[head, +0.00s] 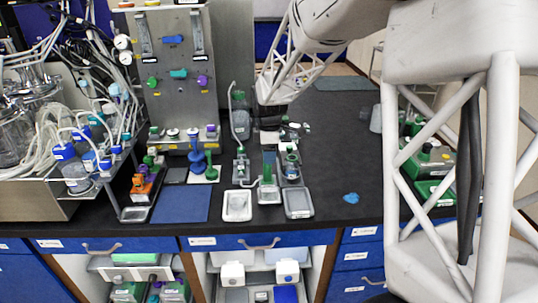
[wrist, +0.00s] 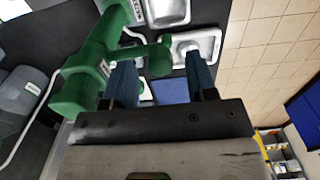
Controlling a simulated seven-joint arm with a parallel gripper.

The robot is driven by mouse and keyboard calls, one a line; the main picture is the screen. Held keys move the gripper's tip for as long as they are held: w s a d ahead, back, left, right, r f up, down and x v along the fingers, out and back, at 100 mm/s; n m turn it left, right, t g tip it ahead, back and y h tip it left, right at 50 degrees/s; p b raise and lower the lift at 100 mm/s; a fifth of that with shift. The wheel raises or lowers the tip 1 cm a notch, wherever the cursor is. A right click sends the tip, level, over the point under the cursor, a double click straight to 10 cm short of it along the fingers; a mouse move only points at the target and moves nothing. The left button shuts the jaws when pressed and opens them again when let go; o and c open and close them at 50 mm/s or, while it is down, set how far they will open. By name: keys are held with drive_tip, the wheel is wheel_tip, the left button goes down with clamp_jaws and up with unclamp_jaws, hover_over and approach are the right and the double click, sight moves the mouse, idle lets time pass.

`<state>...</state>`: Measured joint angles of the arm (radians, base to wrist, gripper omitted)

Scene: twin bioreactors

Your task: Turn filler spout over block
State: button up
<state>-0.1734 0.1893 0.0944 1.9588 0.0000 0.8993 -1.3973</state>
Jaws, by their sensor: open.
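The filler (head: 268,165) stands mid-bench in the head view. Its spout shows in the wrist view as a green arm (wrist: 136,52) with a rounded end (wrist: 160,58), branching from a thick green upright body (wrist: 88,78). My gripper (wrist: 162,78) is open, with its two blue fingers apart. The spout's end appears between and beyond the fingertips; I cannot tell whether they touch it. The left finger overlaps the spout in the picture. A small grey-green block (head: 269,195) sits between two trays in front of the filler. In the head view the fingers are hidden.
A white tray (head: 237,206) and a grey tray (head: 298,204) flank the block. A blue mat (head: 182,204) and an orange device (head: 143,187) lie left. A metal valve panel (head: 174,95) stands behind.

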drive_tip(key=shift+f, duration=0.4)
clamp_jaws()
drive_tip(key=shift+d, duration=0.2)
drive_tip(key=shift+w+d+r+n, duration=0.1)
drive_tip(key=shift+w+d+n, duration=1.15)
drive_tip(key=shift+n, duration=1.5)
drive_tip(key=shift+w+d+f+n, duration=0.1)
drive_tip(key=shift+w+d+n, duration=1.15)
drive_tip(key=shift+n, duration=1.55)
drive_tip(key=shift+w+d+r+n, duration=0.1)
drive_tip(key=shift+w+d+n, duration=1.15)
drive_tip(key=shift+n, duration=1.5)
drive_tip(key=shift+s+d, duration=0.1)
drive_tip(key=shift+d, duration=0.05)
